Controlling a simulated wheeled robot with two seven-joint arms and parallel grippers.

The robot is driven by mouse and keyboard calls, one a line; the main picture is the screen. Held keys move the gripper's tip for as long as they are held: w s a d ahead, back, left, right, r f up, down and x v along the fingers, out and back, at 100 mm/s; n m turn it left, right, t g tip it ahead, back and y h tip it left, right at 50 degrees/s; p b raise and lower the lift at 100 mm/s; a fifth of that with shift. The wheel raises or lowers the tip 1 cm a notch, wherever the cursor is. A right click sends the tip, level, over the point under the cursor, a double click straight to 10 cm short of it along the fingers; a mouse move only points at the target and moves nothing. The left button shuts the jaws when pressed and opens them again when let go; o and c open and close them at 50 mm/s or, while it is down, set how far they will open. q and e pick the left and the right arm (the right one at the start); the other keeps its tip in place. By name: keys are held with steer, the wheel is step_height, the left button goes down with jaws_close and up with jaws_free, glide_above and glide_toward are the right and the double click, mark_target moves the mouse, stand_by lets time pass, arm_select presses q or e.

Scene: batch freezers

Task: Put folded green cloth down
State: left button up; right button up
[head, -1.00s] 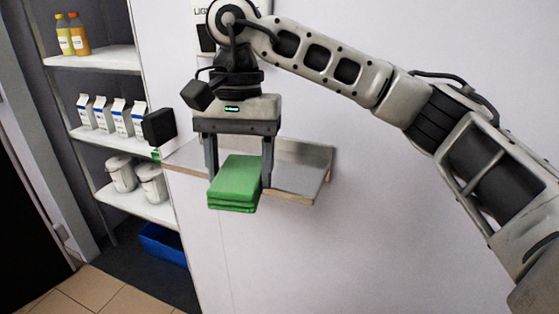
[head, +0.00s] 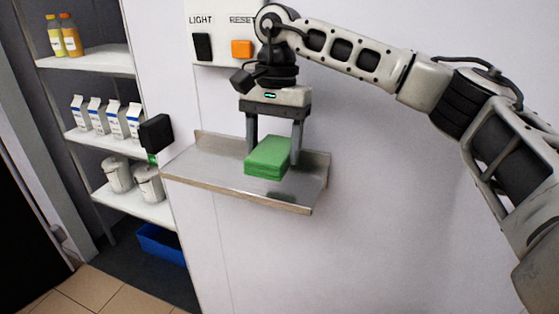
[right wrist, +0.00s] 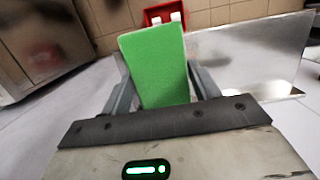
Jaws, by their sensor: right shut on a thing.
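The folded green cloth (head: 267,157) is a thick, layered block held between the two fingers of my right gripper (head: 271,155). The gripper points down, over the small metal wall shelf (head: 215,177). A dark shadow lies on the shelf to the right of the cloth, and the cloth appears to be a little above the surface; I cannot tell exactly how far. In the right wrist view the cloth (right wrist: 155,65) fills the space between the fingers, with the shelf (right wrist: 255,55) to its right. My left gripper is not in view.
A panel above the shelf has a black LIGHT switch (head: 202,47) and an orange RESET button (head: 241,49). A black block (head: 156,133) sticks out at the wall's left edge. Left of it, a rack (head: 88,64) holds bottles, cartons and pails, with a blue bin (head: 161,243) below.

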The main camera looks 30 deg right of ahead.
mark_target(281, 143)
steer(key=shift+w+d+f+p, duration=0.15)
steer(key=shift+w+d+f, duration=0.1)
steer(key=shift+d+f, duration=0.35)
steer(key=shift+w+d+f+p, duration=0.2)
steer(key=shift+d+f, duration=0.15)
steer(key=shift+f, duration=0.3)
step_height(281, 143, down, 2)
steer(key=shift+a+f, duration=0.1)
steer(key=shift+f, duration=0.35)
steer(key=shift+f, duration=0.15)
steer(key=o, duration=1)
steer(key=shift+c, duration=0.2)
